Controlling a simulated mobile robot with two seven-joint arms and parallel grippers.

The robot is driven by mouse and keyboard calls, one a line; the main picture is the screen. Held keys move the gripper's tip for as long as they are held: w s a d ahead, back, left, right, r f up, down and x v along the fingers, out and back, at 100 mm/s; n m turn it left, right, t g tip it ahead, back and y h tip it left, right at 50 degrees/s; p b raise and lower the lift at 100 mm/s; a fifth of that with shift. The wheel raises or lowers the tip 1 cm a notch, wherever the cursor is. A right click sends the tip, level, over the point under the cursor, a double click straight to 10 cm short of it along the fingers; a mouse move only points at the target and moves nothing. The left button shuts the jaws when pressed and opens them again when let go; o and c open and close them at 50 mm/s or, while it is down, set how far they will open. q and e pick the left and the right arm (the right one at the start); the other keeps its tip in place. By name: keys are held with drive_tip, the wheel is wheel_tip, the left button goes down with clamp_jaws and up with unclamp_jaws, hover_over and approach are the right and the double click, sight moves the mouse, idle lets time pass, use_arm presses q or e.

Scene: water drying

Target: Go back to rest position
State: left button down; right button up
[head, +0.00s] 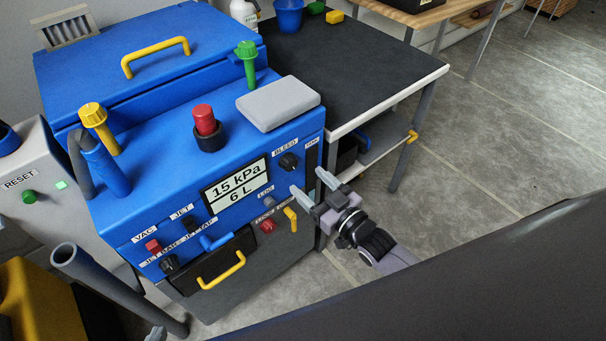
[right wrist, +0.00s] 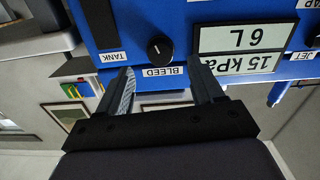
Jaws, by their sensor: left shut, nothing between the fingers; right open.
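My right gripper (head: 311,186) is open and empty in front of the right side of the blue machine's (head: 178,215) front panel. In the right wrist view its two fingers (right wrist: 162,70) point at the panel, with the black BLEED knob (right wrist: 160,47) beyond the gap between them. The knob also shows in the head view (head: 289,161), above and left of the fingertips. The display (head: 237,186) reads 15 kPa and 6 L. Of my left gripper (head: 157,334), only a small grey tip shows at the bottom edge of the head view; it is shut.
A dark-topped table (head: 345,65) stands behind and right of the machine, with a blue cup (head: 289,16) on it. A grey pipe (head: 110,285) and a yellow object (head: 38,300) are at lower left. Open grey floor (head: 490,150) lies to the right.

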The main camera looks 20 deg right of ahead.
drive_tip(key=shift+s+d, duration=0.2)
drive_tip(key=shift+s, duration=0.25)
drive_tip(key=s+d+f+m+g+h+p, duration=0.1)
drive_tip(key=s+f+g+h, duration=0.1)
drive_tip(key=s, duration=0.7)
drive_tip(key=s+d+f+m+g+h+p, duration=0.1)
drive_tip(key=s+f+g+h, duration=0.1)
drive_tip(key=s, duration=0.7)
drive_tip(key=f+g, duration=0.1)
drive_tip(key=g, duration=0.1)
drive_tip(key=shift+d+f+m+g, duration=0.15)
drive_tip(key=shift+m+g, duration=0.15)
